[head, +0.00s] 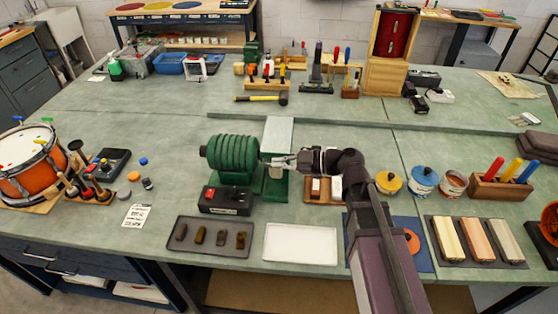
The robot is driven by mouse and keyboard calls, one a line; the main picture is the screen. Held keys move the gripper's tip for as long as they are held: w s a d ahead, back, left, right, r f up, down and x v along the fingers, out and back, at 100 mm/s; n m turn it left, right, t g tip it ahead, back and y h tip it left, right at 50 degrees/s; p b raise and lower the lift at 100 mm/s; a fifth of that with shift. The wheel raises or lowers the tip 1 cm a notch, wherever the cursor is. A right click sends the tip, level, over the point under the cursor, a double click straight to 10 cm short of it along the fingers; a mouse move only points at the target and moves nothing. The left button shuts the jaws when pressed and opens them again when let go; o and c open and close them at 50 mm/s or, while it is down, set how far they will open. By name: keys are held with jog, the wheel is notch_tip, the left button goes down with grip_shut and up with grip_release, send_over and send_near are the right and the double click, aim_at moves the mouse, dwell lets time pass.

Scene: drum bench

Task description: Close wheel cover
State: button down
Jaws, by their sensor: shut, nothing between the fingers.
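A green bench machine (232,155) with a ribbed, barrel-shaped body stands near the middle of the bench. A pale upright panel (279,133) shows just behind its right end; I cannot tell whether this is the wheel cover. My gripper (268,162) is at the right end of the machine, pointing left, with its fingers shut and empty. Whether the fingertips touch the machine is unclear. My gripper and wrist partly hide the machine's right side, and the wheel itself cannot be made out.
A black switch box (225,201) sits before the machine. A dark tray (208,237) with several small blocks and a white tray (300,244) lie at the front. Blue and yellow tins (425,180) stand to the right. Open bench lies left of the machine.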

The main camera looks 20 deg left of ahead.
jog(key=p+v, duration=0.2)
jog(key=v, duration=0.8)
jog(key=shift+s+r, duration=0.35)
jog(key=shift+d, duration=0.1)
jog(key=shift+f, duration=0.1)
jog(key=w+d+f+m+t+h, duration=0.1)
jog(key=d+f+m+t+h, duration=0.1)
jog(key=d+f+m+h, duration=0.35)
jog(key=w+d+f+m+t+h, duration=0.1)
jog(key=d+f+m+h, duration=0.2)
jog(key=d+f+m, duration=0.45)
jog(key=d+f+m+h, duration=0.1)
jog(key=d+m+h, duration=0.5)
jog(key=d+m, duration=0.7)
jog(key=d, duration=0.7)
jog(key=shift+s+d+f+t+h, duration=0.2)
jog(key=shift+s+f+t+h, duration=0.1)
jog(key=shift+s+t+h, duration=0.1)
